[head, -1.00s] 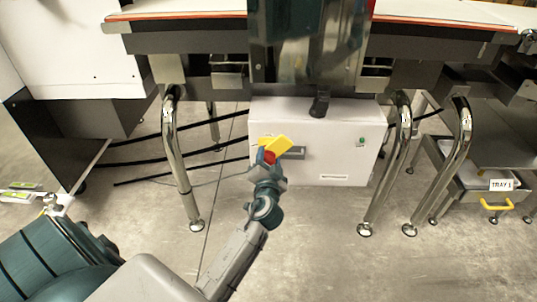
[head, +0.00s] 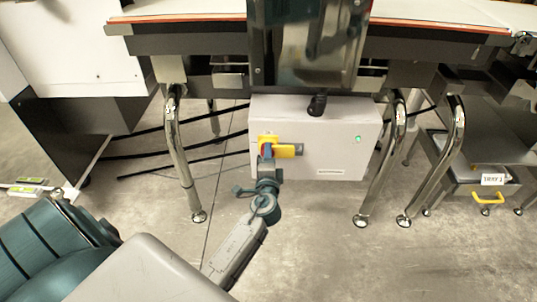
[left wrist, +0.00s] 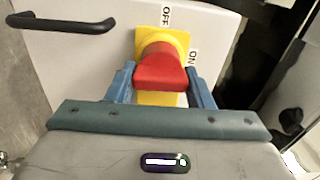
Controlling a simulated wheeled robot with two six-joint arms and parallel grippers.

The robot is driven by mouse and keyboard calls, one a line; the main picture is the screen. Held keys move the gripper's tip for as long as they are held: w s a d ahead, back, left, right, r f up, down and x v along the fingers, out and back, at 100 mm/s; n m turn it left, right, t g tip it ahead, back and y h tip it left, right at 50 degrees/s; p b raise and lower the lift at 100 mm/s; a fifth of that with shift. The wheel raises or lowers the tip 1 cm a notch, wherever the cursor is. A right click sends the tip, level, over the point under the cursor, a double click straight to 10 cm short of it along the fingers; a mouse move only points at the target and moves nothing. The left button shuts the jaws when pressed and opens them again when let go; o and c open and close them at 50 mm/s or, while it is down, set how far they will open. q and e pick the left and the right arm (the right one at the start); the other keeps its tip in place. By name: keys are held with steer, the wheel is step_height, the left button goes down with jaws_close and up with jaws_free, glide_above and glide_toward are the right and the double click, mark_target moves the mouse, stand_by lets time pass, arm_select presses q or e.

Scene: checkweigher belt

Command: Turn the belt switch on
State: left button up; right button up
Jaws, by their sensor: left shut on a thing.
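The belt switch (left wrist: 162,68) is a red knob on a yellow plate, on the front of a pale box. In the left wrist view, OFF is printed above the plate and ON at its right. My left gripper (head: 267,153) is at the switch in the head view. In the left wrist view its blue fingers (left wrist: 160,78) lie on either side of the red knob, shut on it. In the head view the gripper hides most of the knob, and the yellow plate (head: 266,140) shows behind. A green lamp (head: 358,139) on the box looks lit. My right gripper is not in view.
The pale box (head: 325,120) hangs under the conveyor (head: 190,42), between bent metal legs (head: 180,150). A dark handle (left wrist: 62,24) stands out from the box beside the switch. Black cables run to the left. A tray with a yellow handle (head: 487,198) is at right. The floor in front is clear.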

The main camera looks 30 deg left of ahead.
arm_select(q)
steer(key=shift+m, duration=0.3)
stand_by(0.4)
steer(key=o, duration=1.4)
steer(key=v, duration=1)
steer(key=shift+s+d, duration=0.2)
steer(key=shift+s, duration=0.15)
